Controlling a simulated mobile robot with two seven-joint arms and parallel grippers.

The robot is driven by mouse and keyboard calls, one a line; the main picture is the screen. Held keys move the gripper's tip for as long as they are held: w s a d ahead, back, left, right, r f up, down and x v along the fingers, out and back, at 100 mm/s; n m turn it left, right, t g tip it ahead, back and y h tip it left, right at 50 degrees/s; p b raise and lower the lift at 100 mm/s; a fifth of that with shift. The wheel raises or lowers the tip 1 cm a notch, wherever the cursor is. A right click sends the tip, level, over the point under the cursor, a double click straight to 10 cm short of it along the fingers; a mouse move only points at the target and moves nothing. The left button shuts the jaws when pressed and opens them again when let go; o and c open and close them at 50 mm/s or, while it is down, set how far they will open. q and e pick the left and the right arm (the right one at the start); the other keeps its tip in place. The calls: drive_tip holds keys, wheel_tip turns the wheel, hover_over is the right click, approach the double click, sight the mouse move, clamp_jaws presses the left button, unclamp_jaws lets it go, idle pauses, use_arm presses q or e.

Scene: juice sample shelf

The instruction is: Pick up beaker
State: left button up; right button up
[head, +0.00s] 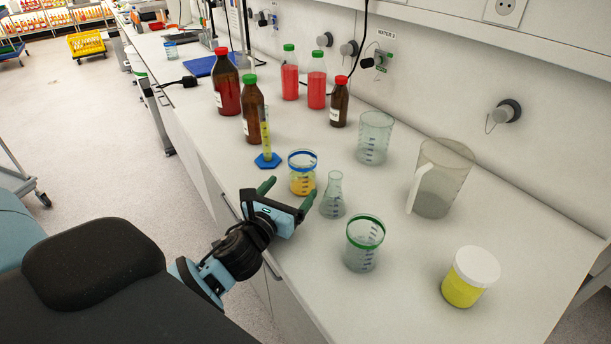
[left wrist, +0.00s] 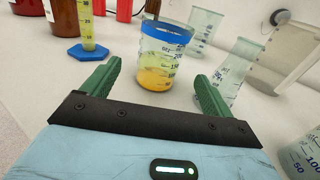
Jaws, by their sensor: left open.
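A clear beaker with a blue rim and yellow-orange liquid (head: 302,176) stands upright on the counter; it also shows in the left wrist view (left wrist: 160,58), ahead of and between my fingers. My left gripper (head: 287,191) is open with green fingertips, just in front of this beaker, and nothing shows between its fingers. Its right finger is close to the conical flask (head: 333,196); I cannot tell if they touch. A green-rimmed beaker (head: 363,246) stands nearer, and a clear beaker (head: 375,138) stands behind near the wall. My right gripper is not in view.
A measuring cylinder with a blue base (head: 267,159) stands left of the blue-rimmed beaker. Brown bottles (head: 227,84) and red bottles (head: 316,80) stand farther back. A jug (head: 441,180) and a white-lidded yellow jar (head: 470,277) stand right. The counter's front right is clear.

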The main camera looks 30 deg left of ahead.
sight(303, 171)
use_arm(q)
drive_tip(key=shift+w+r, duration=0.2)
drive_tip(key=shift+w, duration=0.3)
drive_tip(key=shift+w+a+f, duration=0.1)
drive_tip(key=shift+w, duration=0.5)
drive_tip(key=w, duration=0.5)
drive_tip(key=shift+w+a, duration=0.15)
drive_tip(key=shift+a, duration=0.15)
use_arm(e)
drive_tip(key=shift+w+r, duration=0.35)
use_arm(q)
drive_tip(key=shift+c, duration=0.5)
drive_tip(key=c, duration=1.1)
use_arm(e)
drive_tip(key=shift+d, duration=0.1)
use_arm(q)
drive_tip(key=shift+r, duration=0.2)
